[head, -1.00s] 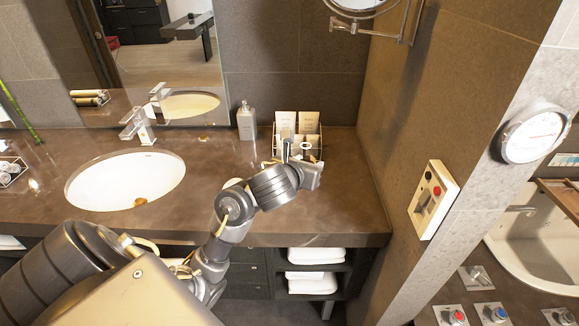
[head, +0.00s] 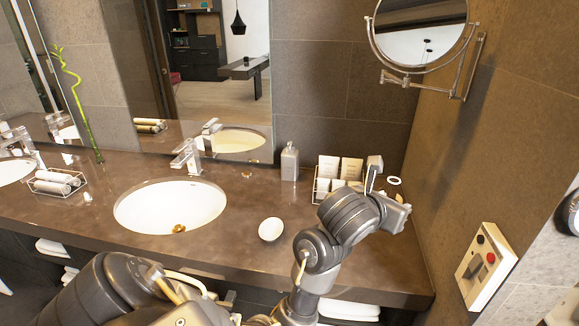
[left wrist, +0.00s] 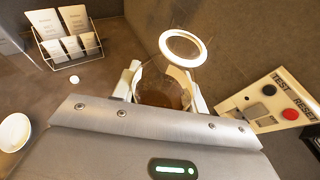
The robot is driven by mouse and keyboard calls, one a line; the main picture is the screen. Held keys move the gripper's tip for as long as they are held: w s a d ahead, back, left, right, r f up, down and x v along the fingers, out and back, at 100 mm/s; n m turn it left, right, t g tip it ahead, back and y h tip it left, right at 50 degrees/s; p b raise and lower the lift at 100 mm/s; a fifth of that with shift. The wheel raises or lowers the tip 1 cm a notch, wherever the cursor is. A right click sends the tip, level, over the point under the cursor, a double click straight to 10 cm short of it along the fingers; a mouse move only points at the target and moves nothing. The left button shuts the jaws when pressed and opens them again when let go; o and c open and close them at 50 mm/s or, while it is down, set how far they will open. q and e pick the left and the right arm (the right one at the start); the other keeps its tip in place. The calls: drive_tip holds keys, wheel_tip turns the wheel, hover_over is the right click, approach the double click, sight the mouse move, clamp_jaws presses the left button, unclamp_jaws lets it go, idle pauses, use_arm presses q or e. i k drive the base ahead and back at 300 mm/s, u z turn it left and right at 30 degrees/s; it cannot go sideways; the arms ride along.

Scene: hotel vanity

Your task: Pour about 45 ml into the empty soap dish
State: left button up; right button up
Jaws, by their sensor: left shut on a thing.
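The white oval soap dish (head: 271,229) rests on the brown counter, left of my left forearm. It also shows at the left edge of the left wrist view (left wrist: 15,132). Its inside looks bare. My left gripper (left wrist: 163,88) is shut on a clear glass (left wrist: 160,92) with a pale ring-shaped rim. Brownish colour shows through the glass; I cannot tell how much of it is liquid. In the head view only the glass's rim (head: 394,181) shows clearly, beyond the gripper (head: 381,180), at the counter's right end. The gripper is well right of the dish. My right gripper is not in view.
A wire rack of cards (head: 340,176) and a soap bottle (head: 289,162) stand at the back. The sink (head: 170,207) is left of the dish. The right wall carries a switch panel (head: 485,265) and mirror arm (head: 430,82). The counter around the dish is clear.

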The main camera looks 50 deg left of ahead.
sight(270, 229)
drive_tip(key=u, duration=1)
drive_tip(key=k, duration=0.9)
drive_tip(key=z, duration=0.45)
